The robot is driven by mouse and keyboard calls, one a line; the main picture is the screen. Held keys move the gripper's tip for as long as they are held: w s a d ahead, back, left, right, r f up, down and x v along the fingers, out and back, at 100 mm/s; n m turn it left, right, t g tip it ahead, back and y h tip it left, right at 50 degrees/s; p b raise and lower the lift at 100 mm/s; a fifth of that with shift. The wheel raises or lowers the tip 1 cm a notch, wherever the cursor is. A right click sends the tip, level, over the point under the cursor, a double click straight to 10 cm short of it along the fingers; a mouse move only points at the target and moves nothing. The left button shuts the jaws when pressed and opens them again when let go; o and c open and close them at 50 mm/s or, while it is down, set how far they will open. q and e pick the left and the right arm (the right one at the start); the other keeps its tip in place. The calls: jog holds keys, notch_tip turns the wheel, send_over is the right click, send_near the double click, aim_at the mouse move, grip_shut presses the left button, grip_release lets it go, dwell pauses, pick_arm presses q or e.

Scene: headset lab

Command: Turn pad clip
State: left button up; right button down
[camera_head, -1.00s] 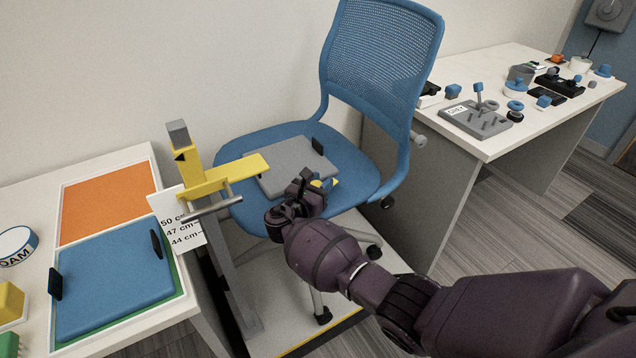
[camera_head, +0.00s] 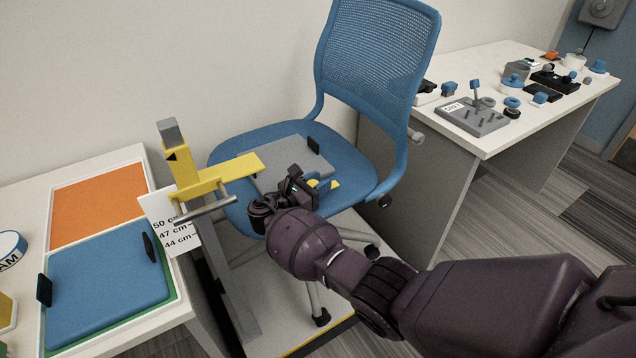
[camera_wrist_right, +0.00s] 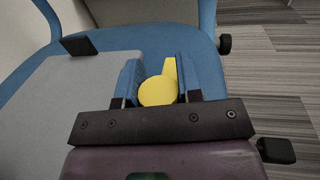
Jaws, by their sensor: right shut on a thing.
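A yellow clip (camera_head: 335,186) with a round head and a narrow tab sits at the front right of the blue chair seat, beside the grey pad (camera_head: 280,160). My right gripper (camera_head: 318,186) is at the clip. In the right wrist view the clip's round yellow head (camera_wrist_right: 157,91) lies between the two blue finger pads (camera_wrist_right: 160,80), and its tab points away from the gripper. The gripper is shut on the clip. In the head view it partly hides the clip and the pad's near corner. My left gripper is not in view.
The blue chair (camera_head: 345,172) has a black tab (camera_head: 314,145) at the pad's far edge. A yellow height gauge (camera_head: 180,165) stands left of the seat, its arm reaching over the seat edge. A left table holds a blue pad (camera_head: 105,270); a right desk (camera_head: 480,142) holds small parts.

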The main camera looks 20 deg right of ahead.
jog(key=c, duration=0.8)
grip_release()
jog(key=v, duration=0.6)
jog(key=shift+a, duration=0.1)
jog(key=shift+s+a, duration=0.25)
jog(key=shift+a, duration=0.35)
